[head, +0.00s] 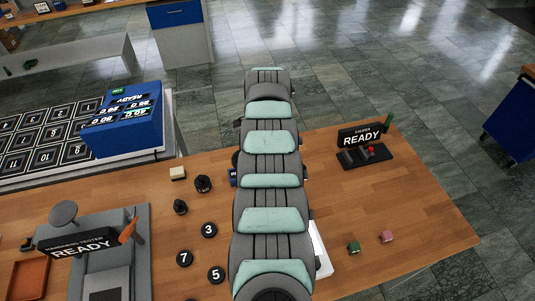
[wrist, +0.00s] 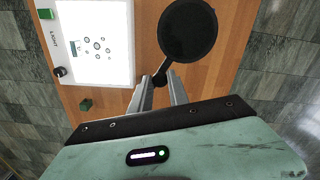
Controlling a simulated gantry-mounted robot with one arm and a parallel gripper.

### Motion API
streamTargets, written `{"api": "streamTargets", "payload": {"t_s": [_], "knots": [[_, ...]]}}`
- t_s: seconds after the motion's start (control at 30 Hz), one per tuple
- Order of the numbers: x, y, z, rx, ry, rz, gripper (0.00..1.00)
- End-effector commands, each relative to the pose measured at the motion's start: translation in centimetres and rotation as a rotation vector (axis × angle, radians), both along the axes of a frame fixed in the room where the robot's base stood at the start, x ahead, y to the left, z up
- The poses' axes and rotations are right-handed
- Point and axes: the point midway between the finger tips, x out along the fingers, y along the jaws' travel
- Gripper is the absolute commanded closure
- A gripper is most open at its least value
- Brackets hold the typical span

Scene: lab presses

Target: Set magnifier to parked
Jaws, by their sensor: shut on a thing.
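The magnifier (wrist: 188,30) shows in the wrist view as a round black disc with a thin dark stem, above the wooden table and to the right of a white lighted panel (wrist: 92,45). My gripper (wrist: 158,82) is shut on the lower end of the stem, with a grey finger on each side. The disc extends up and to the right from the fingers. In the head view my arm covers the gripper and the magnifier, and only the panel's right edge (head: 321,250) shows.
A green cube (head: 353,248) and a pink cube (head: 386,237) lie right of the panel. A black caliper stand (head: 365,156) is at the table's far right.

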Motion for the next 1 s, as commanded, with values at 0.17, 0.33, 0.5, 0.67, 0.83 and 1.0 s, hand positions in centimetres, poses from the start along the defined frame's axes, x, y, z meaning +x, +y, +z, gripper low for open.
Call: {"api": "streamTargets", "payload": {"t_s": [0.17,0.33,0.5,0.67,0.83,1.0], "knots": [[0.0,-0.1,0.0,-0.001,0.000,0.000,0.67],[0.0,0.0,0.0,-0.001,0.000,0.000,0.57],[0.0,0.0,0.0,0.000,0.000,0.000,0.57],[0.0,0.0,0.5,-0.001,0.000,0.000,0.57],[0.0,0.0,2.1,0.000,0.000,0.000,0.57],[0.2,0.0,5.1,0.000,-0.006,0.000,0.57]]}}
